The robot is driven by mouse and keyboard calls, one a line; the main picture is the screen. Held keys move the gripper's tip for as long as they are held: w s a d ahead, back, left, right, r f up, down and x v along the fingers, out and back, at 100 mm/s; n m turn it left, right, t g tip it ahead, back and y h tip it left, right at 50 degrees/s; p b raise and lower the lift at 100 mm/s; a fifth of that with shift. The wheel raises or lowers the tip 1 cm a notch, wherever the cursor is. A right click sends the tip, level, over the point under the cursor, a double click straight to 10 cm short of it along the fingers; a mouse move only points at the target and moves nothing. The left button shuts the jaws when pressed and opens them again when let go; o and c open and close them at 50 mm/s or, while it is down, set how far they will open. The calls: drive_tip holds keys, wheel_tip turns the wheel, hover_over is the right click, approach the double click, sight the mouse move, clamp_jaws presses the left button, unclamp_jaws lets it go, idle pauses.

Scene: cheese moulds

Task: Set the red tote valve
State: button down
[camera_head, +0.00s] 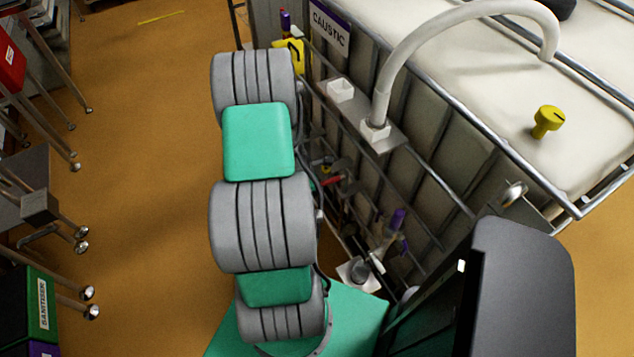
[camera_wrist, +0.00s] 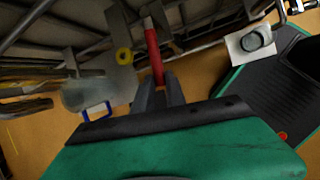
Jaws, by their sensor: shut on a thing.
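The red valve handle (camera_wrist: 153,52) stands long and narrow at the top middle of the wrist view. My gripper (camera_wrist: 160,88) is shut on its near end, with a dark finger on each side. In the head view, a small piece of the red handle (camera_head: 332,180) shows beside my arm, low on the side of the caged white tote (camera_head: 440,130) with a "CAUSTIC" sign (camera_head: 330,25). My arm hides most of my gripper there. The valve body behind the handle is not clear.
A purple-handled fitting (camera_head: 397,220) sits lower on the tote's side. A white hose (camera_head: 440,20) arches over its top, near a yellow knob (camera_head: 547,121). Metal-legged stands and a green container (camera_head: 40,305) line the left. Open orange floor (camera_head: 150,150) lies between.

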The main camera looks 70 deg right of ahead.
drive_tip(key=c, duration=1.6)
unclamp_jaws()
drive_tip(key=shift+s, duration=0.15)
drive_tip(key=shift+o, duration=1.2)
drive_tip(key=shift+w, duration=0.2)
drive_tip(key=v, duration=0.7)
drive_tip(key=shift+r, duration=0.4)
drive_tip(key=shift+a, duration=0.15)
